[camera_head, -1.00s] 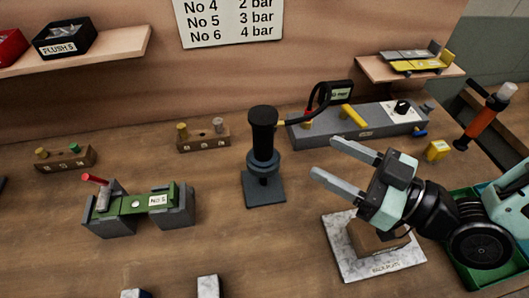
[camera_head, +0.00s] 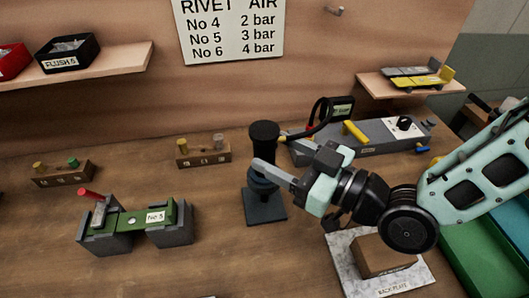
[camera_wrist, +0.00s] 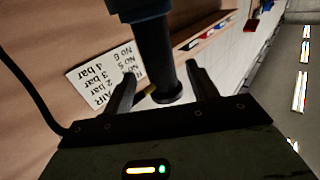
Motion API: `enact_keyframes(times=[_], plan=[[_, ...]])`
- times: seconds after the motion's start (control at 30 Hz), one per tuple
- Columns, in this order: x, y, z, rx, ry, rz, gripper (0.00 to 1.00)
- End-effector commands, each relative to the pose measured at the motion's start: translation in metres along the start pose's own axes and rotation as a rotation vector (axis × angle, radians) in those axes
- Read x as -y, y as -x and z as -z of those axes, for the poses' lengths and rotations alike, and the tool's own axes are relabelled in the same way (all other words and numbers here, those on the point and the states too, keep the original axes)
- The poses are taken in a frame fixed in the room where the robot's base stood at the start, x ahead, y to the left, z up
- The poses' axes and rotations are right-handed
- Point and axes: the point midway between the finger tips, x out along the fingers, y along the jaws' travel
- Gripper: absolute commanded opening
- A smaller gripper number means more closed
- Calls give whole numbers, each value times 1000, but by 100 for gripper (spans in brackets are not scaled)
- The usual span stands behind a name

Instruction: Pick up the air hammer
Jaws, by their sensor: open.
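The air hammer (camera_head: 264,133) is a dark cylinder standing upright in a blue-grey stand (camera_head: 265,206), with a hose running from it toward the grey panel behind. My gripper (camera_head: 268,165) is at the hammer from the right, its near finger reaching across the front of the lower body. In the wrist view, the dark hammer body (camera_wrist: 153,45) stands between the two open fingers (camera_wrist: 160,78). A gap shows beside the fingers there; I cannot tell whether either touches it.
A green bar bridges two grey blocks (camera_head: 105,238) at left. A small wooden block with pegs (camera_head: 203,153) stands behind the hammer's left. The grey panel (camera_head: 375,138) is behind my wrist. A marble back plate (camera_head: 350,275) lies at front right.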

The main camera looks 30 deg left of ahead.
Motion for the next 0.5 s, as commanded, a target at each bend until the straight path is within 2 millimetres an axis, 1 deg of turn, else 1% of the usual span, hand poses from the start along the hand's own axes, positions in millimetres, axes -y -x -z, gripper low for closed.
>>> enact_keyframes(times=[0.03, 0.1, 0.2, 0.3, 0.47, 0.5], plan=[[2, -9, 4, 0, -3, 3, 58], [2, -19, 3, 0, -2, 1, 58], [2, -29, 2, 0, -1, 1, 58], [1, -32, 0, 0, 0, 0, 58], [1, -32, 0, 0, 0, 0, 58], [1, -32, 0, 0, 0, 0, 55]])
